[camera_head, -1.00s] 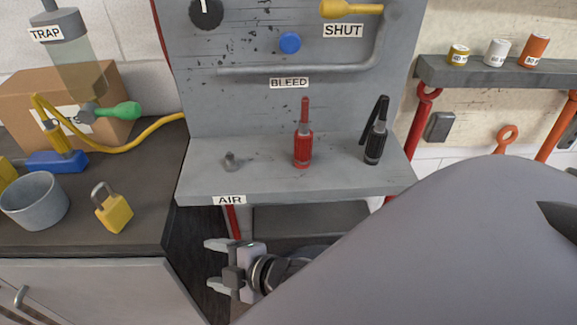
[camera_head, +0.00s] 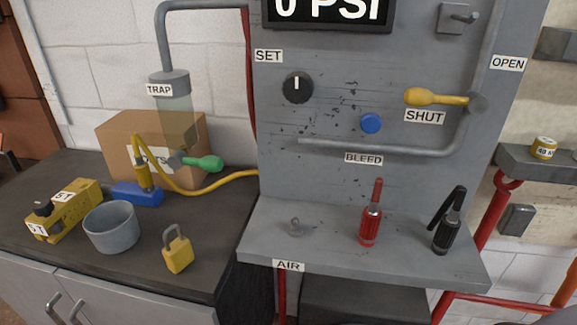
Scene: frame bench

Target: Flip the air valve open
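A yellow valve lever (camera_head: 432,97) on the upright grey panel lies about level, pointing left from its grey pivot (camera_head: 477,103). The SHUT label (camera_head: 424,116) is just below the lever. The OPEN label (camera_head: 507,63) is up and to the right of the pivot. The gauge display (camera_head: 329,12) reads 0 PSI. Neither of my grippers is in view.
A red tool (camera_head: 371,220) and a black tool (camera_head: 448,225) stand on the shelf (camera_head: 340,258). The blue bleed button (camera_head: 371,123) and set knob (camera_head: 298,88) are left of the lever. A padlock (camera_head: 178,251), grey cup (camera_head: 111,228) and yellow hose (camera_head: 215,183) are on the left counter.

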